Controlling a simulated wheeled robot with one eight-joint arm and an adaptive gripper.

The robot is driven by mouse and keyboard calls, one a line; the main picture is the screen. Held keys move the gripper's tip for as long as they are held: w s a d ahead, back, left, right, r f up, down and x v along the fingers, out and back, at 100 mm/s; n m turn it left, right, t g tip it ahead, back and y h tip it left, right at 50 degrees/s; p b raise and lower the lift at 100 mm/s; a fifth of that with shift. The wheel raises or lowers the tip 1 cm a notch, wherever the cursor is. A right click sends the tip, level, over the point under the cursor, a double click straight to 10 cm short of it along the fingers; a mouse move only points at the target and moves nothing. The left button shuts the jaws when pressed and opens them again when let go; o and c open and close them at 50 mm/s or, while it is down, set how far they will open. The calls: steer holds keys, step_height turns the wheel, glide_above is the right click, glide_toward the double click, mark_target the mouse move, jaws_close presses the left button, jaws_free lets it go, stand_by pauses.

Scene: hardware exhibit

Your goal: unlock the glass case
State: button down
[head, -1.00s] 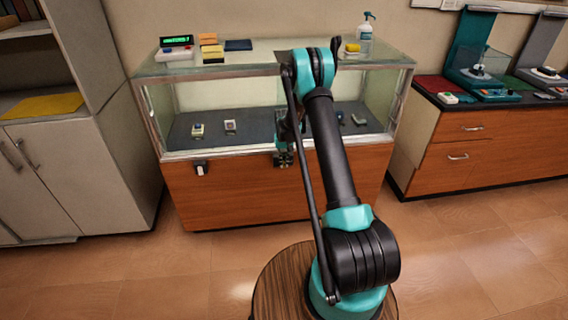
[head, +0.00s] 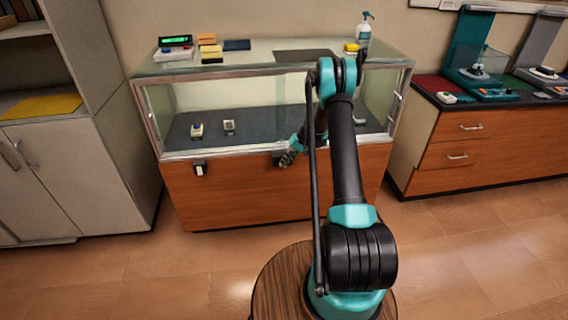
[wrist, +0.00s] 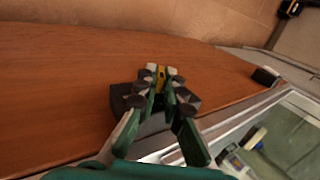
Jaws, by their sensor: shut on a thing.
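The glass case (head: 275,72) stands against the wall, with a glazed upper part over a wooden front panel (head: 235,200). My gripper (head: 290,152) is at the front of the case, just below the glass, partly hidden by my arm. In the wrist view my gripper (wrist: 160,78) is shut on a small yellow-and-pale piece (wrist: 161,72); I cannot tell if it is a key or part of a lock. A black block (wrist: 190,102) on the case front lies behind the fingers. A black fitting with a white tag (head: 200,168) is at the case's front left.
On the case top are a device with a green display (head: 176,42), small boxes (head: 209,47) and a pump bottle (head: 364,30). Small items (head: 197,130) lie inside the case. A grey cabinet (head: 80,170) stands left, a drawer unit (head: 465,145) right.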

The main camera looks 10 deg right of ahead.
steer(key=y, duration=0.5)
steer(key=shift+d+f, duration=0.3)
steer(key=shift+y, duration=0.4)
steer(key=c, duration=1.6)
jaws_free()
steer(key=shift+c, duration=0.2)
steer(key=v, duration=1.2)
